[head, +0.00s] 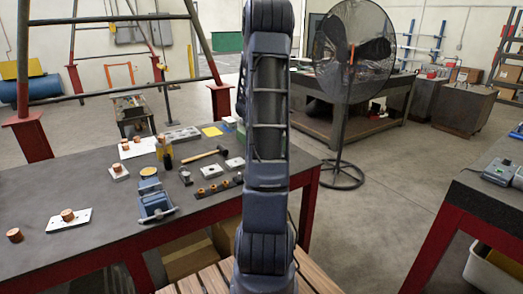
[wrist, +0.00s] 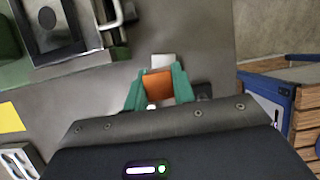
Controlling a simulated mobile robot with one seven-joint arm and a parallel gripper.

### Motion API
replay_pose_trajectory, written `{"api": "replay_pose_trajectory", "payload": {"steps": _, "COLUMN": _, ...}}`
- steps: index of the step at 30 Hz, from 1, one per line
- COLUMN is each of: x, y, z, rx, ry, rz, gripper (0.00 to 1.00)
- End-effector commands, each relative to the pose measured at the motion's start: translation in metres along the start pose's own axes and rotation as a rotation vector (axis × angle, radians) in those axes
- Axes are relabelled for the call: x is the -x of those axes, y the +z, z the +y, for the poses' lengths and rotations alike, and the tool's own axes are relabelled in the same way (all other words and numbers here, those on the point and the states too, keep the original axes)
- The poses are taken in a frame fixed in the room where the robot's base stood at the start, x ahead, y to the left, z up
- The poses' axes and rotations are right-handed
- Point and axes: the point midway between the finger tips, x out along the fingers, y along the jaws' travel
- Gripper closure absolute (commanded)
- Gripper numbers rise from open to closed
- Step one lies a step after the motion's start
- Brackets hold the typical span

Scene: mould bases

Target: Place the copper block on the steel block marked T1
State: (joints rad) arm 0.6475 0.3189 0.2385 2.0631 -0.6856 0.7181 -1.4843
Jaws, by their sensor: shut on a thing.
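In the wrist view, my gripper (wrist: 158,92) has green fingers shut on an orange-brown copper block (wrist: 158,86). A pale block (wrist: 162,61) shows just beyond the copper block; I cannot tell whether they touch. In the head view my arm stands upright in the middle, and my gripper and its block cannot be made out. Steel blocks lie on the dark workbench (head: 100,200): one (head: 212,171) and another (head: 234,163) near the arm, and a long plate (head: 72,222) at the left with a copper piece (head: 68,216) on it. No T1 mark is readable.
The bench also holds a blue vise (head: 155,202), a hammer (head: 205,155), a row of small copper pieces (head: 213,188) and a loose copper piece (head: 15,235). In the wrist view a grey machine part (wrist: 60,25) is at upper left. The bench's left middle is largely clear.

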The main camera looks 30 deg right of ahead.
Motion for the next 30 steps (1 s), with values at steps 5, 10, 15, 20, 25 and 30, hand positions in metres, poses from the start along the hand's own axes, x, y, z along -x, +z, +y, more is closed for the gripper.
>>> {"api": "replay_pose_trajectory", "payload": {"steps": 5, "x": -0.023, "y": -0.009, "z": 0.000, "rx": 0.001, "ry": -0.002, "rz": 0.001, "gripper": 1.00}}
{"api": "replay_pose_trajectory", "payload": {"steps": 10, "x": -0.031, "y": -0.013, "z": 0.000, "rx": -0.001, "ry": 0.000, "rz": 0.000, "gripper": 1.00}}
{"api": "replay_pose_trajectory", "payload": {"steps": 15, "x": -0.031, "y": -0.013, "z": 0.000, "rx": -0.001, "ry": 0.000, "rz": 0.000, "gripper": 1.00}}
{"api": "replay_pose_trajectory", "payload": {"steps": 20, "x": -0.034, "y": -0.014, "z": 0.000, "rx": 0.000, "ry": -0.001, "rz": 0.000, "gripper": 0.73}}
{"api": "replay_pose_trajectory", "payload": {"steps": 25, "x": -0.034, "y": -0.014, "z": 0.000, "rx": -0.001, "ry": -0.001, "rz": 0.000, "gripper": 0.53}}
{"api": "replay_pose_trajectory", "payload": {"steps": 30, "x": -0.034, "y": -0.014, "z": 0.000, "rx": -0.001, "ry": -0.001, "rz": 0.000, "gripper": 0.53}}
